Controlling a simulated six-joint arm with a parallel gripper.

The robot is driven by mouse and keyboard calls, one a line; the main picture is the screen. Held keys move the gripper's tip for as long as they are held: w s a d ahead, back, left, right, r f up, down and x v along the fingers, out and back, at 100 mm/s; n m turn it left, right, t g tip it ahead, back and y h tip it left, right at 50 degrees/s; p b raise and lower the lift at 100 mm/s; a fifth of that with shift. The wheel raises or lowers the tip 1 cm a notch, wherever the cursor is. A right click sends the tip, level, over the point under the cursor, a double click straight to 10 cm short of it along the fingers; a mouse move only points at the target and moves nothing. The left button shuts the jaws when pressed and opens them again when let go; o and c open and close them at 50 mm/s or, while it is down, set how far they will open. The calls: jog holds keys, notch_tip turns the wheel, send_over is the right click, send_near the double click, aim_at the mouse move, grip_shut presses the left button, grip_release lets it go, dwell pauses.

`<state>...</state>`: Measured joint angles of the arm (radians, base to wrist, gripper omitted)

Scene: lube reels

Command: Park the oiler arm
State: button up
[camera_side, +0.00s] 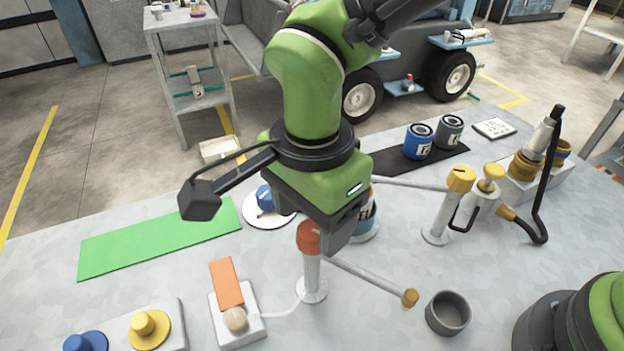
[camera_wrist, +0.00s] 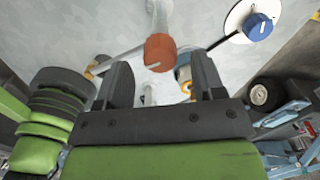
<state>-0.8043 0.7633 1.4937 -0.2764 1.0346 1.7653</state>
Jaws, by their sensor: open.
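An orange-capped post (camera_side: 308,238) stands on the bench, with a thin grey swing arm (camera_side: 365,276) reaching right and toward the camera to a brown tip (camera_side: 410,298). A second post with a yellow cap (camera_side: 460,179) has a similar arm (camera_side: 410,183) reaching left behind my gripper. My gripper (camera_side: 338,245) is open, just right of the orange cap in the side view. In the wrist view the orange cap (camera_wrist: 160,52) shows between and just beyond the fingertips (camera_wrist: 160,72); I cannot tell whether they touch it. Nothing shows held.
A grey cup (camera_side: 447,313) stands beside the brown tip. An orange lever block (camera_side: 227,283), yellow knob (camera_side: 143,323) and blue knob (camera_side: 265,197) are nearby. A partly hidden can (camera_side: 368,222) stands behind the gripper. A green mat (camera_side: 158,240) lies clear at left.

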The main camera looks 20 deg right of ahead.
notch_tip(320, 180, up, 8)
jog(key=shift+f, duration=0.25)
jog(key=shift+d, duration=0.1)
jog(key=d+r+n+t+y, duration=0.1)
jog(key=d+r+n+y, duration=0.15)
jog(key=d+r, duration=0.55)
jog(key=s+d+n+t, duration=0.3)
jog(key=s+d+n, duration=0.1)
jog(key=d, duration=0.3)
jog(key=s+d+r+n+t, duration=0.1)
jog(key=s+d+n+t, duration=0.2)
jog(key=s+d, duration=0.4)
jog(key=shift+d+n, duration=0.35)
jog(key=shift+d, duration=0.45)
jog(key=shift+h, duration=0.25)
